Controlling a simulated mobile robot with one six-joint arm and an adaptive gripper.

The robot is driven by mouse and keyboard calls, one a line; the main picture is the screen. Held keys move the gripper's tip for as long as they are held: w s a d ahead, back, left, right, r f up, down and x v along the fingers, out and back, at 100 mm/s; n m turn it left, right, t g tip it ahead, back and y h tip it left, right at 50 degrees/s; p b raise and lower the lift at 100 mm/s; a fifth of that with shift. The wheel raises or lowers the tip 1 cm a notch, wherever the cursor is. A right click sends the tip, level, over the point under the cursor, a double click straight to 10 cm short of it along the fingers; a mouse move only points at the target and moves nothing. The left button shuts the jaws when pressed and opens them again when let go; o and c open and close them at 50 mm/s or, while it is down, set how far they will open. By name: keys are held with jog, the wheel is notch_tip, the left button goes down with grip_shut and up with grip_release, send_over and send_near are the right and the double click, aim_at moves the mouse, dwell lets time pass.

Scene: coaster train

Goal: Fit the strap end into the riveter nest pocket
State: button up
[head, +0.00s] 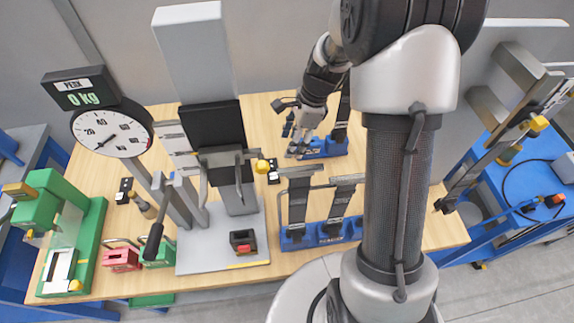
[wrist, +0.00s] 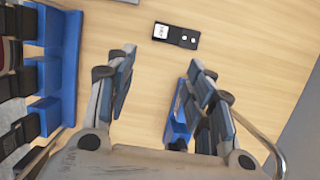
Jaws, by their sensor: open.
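The green riveter (head: 38,207) stands at the table's left edge, with a pale nest plate (head: 60,268) low on its base; the pocket is too small to make out. Dark straps (head: 298,200) hang on blue stands (head: 330,233) at the front middle. My gripper (head: 298,150) is at the back middle of the table, far from the riveter. In the wrist view my gripper (wrist: 160,68) is open, with bare wood between its fingertips. A blue part (wrist: 180,122) shows beside its right finger. I see no strap between the fingers.
A dial gauge (head: 108,130) and a grey post fixture (head: 190,50) stand between the riveter and my gripper. A red box (head: 121,258) is beside the riveter. A black labelled block (wrist: 175,36) lies on the table. A blue cart (head: 500,200) stands at the right.

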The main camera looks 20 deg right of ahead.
jog(key=b, duration=0.3)
send_over(274, 176)
jog(key=d, duration=0.3)
jog(key=f, duration=1)
jog(key=shift+s+a+f, duration=0.2)
jog(key=shift+s+f, duration=0.05)
jog(key=shift+f, duration=0.15)
jog(key=b+x, duration=0.1)
jog(key=x, duration=0.4)
jog(key=shift+w+a+b, duration=0.1)
jog(key=shift+a+b, duration=0.3)
jog(key=shift+a, duration=0.05)
jog(key=shift+r, duration=0.1)
jog(key=shift+c, duration=0.5)
grip_shut()
